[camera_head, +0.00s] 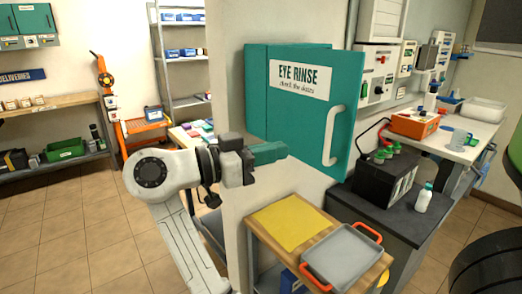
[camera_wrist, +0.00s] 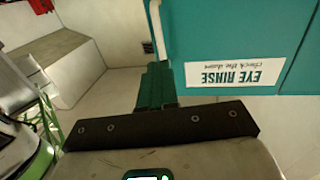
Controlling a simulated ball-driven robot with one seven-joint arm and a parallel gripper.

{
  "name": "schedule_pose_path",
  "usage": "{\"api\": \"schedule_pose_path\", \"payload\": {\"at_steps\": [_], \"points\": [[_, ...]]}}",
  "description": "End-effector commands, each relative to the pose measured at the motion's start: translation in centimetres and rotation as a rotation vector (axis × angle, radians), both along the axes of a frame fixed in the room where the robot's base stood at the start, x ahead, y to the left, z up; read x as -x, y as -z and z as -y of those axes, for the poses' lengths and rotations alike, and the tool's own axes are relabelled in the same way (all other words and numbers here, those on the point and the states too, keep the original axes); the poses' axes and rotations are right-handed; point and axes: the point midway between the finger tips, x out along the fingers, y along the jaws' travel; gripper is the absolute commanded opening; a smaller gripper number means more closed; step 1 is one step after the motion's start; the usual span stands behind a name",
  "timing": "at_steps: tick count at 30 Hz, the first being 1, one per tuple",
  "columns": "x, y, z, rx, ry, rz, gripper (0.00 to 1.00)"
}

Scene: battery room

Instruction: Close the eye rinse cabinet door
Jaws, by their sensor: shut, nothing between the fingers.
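The teal eye rinse cabinet (camera_head: 256,95) hangs on a pale wall. Its door (camera_head: 312,115) stands ajar, its right side swung out from the cabinet. The door bears a white "EYE RINSE" label and a pale vertical handle (camera_head: 333,137) near its right edge. In the wrist view the door (camera_wrist: 225,35) appears upside down, with the handle (camera_wrist: 157,30) at its left side. My gripper (camera_head: 284,150) is shut and empty, its teal fingers near the door's lower left. The fingers also show in the wrist view (camera_wrist: 155,75), close to the handle's end; I cannot tell whether they touch the door.
Below the door, a wooden-topped stand holds a yellow sheet (camera_head: 290,223) and a grey tray (camera_head: 342,258) with orange handles. A black battery (camera_head: 385,178) and a white bottle (camera_head: 423,198) stand on a dark bench to the right. Tiled floor is clear at left.

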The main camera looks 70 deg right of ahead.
Motion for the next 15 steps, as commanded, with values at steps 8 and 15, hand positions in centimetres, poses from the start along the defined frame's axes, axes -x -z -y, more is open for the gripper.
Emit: {"api": "schedule_pose_path", "payload": {"at_steps": [8, 15], "points": [[3.8, -0.1, 3.9, -0.001, 0.002, 0.001, 0.00], [5.7, 0.0, 6.1, -0.001, 0.000, 0.000, 0.00]]}}
